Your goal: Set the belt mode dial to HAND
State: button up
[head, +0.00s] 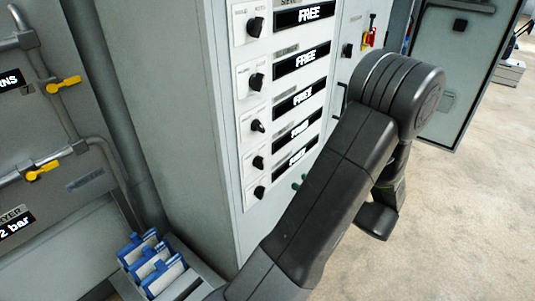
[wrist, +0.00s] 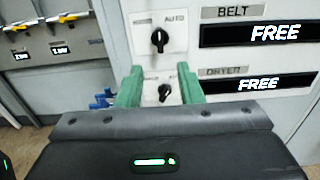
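In the wrist view the belt mode dial (wrist: 158,40) is a black knob on a white plate, left of the BELT label (wrist: 234,12) and a display reading FREE (wrist: 275,33). AUTO is printed at the plate's upper right; the upper left print is too blurred to read. The knob looks roughly upright. My gripper (wrist: 161,74) has two green fingers, spread apart with nothing held between them. Its fingertips appear just below the belt dial, and the dryer dial (wrist: 164,92) shows between them.
In the head view the grey cabinet (head: 185,110) carries a column of several similar dials with FREE displays (head: 302,61). A red and yellow switch (head: 369,37) sits further right. Pipes with yellow valves (head: 64,84) and blue-topped items (head: 151,262) stand left. Open floor (head: 470,210) lies right.

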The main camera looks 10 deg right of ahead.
aim_at(263, 162)
jog(key=p+x, duration=0.1)
jog(key=x, duration=1.2)
jog(key=shift+w+a, duration=0.25)
grip_shut()
